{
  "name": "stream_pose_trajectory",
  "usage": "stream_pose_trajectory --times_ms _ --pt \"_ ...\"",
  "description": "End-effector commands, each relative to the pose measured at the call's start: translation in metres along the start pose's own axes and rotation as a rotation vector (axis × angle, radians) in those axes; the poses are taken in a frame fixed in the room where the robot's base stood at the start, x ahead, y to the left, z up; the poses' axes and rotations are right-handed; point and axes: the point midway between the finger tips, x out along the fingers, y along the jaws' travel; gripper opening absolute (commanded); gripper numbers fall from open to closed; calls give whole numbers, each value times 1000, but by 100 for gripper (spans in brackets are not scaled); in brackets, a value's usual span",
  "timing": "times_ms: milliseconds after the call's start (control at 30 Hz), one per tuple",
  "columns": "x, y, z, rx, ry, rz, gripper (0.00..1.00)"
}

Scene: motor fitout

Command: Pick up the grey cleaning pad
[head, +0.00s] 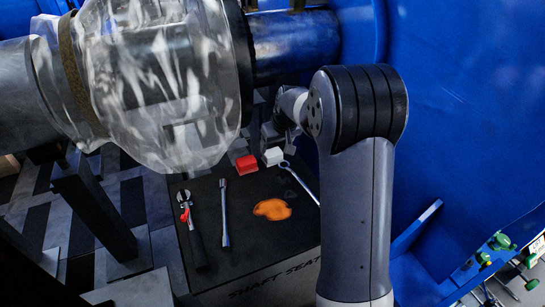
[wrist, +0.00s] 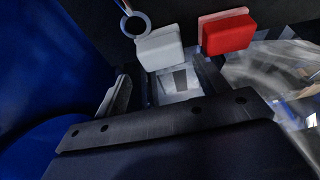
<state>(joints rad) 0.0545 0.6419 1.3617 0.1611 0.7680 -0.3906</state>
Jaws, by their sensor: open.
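The grey cleaning pad (head: 273,156) is a small pale block at the back of the dark bench top, right of a red block (head: 246,164). In the wrist view the pad (wrist: 160,47) shows just beyond the fingertips, with the red block (wrist: 226,33) to its right. My gripper (head: 272,134) is close to the pad in the head view, and its fingers are partly hidden by my wrist. In the wrist view my gripper (wrist: 168,82) is open, with nothing seen held between the fingers. I see no clear contact with the pad.
A ring-ended wrench (head: 302,186) lies right of the pad; its ring (wrist: 135,25) is close by. An orange patch (head: 271,209), a rod-like tool (head: 225,212) and a red-marked tool (head: 190,225) lie on the bench. A large wrapped shaft (head: 160,80) overhangs left; a blue wall (head: 460,100) stands right.

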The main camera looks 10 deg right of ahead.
Motion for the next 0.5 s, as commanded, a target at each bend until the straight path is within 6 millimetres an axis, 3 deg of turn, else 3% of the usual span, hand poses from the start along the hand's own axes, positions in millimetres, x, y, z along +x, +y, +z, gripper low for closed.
stream_pose_trajectory --times_ms 233,500 --pt "17 -1 1 0 0 0 69" --pt "55 -3 3 1 -1 0 69"
